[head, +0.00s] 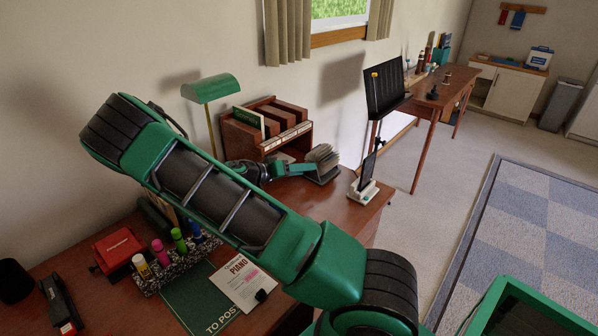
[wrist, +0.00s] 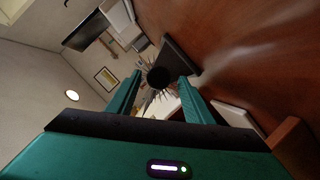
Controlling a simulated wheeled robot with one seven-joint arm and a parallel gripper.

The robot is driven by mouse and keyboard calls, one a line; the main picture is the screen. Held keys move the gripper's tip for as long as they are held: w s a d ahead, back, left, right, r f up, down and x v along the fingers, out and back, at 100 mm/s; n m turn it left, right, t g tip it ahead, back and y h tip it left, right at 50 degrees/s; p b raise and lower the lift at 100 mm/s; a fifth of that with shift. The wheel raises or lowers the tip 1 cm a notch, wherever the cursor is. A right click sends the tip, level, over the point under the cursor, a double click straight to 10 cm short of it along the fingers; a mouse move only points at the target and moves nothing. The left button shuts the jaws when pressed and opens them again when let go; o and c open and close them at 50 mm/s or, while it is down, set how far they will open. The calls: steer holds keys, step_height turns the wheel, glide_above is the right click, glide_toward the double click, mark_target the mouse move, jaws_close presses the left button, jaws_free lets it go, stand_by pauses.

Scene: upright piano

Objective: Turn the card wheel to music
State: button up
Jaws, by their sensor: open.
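The card wheel (head: 325,156) is a round fan of pale cards on a dark base, standing on the brown desk (head: 340,205). My gripper (head: 308,168) reaches in from the left, close to the wheel's side. In the wrist view, my gripper (wrist: 160,80) is open, with a green finger on either side of the wheel's round black knob (wrist: 159,77). The cards (wrist: 152,97) fan out behind the knob. I cannot tell whether the fingers touch the knob. The writing on the cards is too small to read.
A wooden sorter (head: 265,128) stands behind my gripper, near a green lamp (head: 210,88). A white-based stand (head: 363,190) is right of the wheel.

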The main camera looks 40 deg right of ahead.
steer(key=v, duration=1)
steer(key=shift+a, duration=0.4)
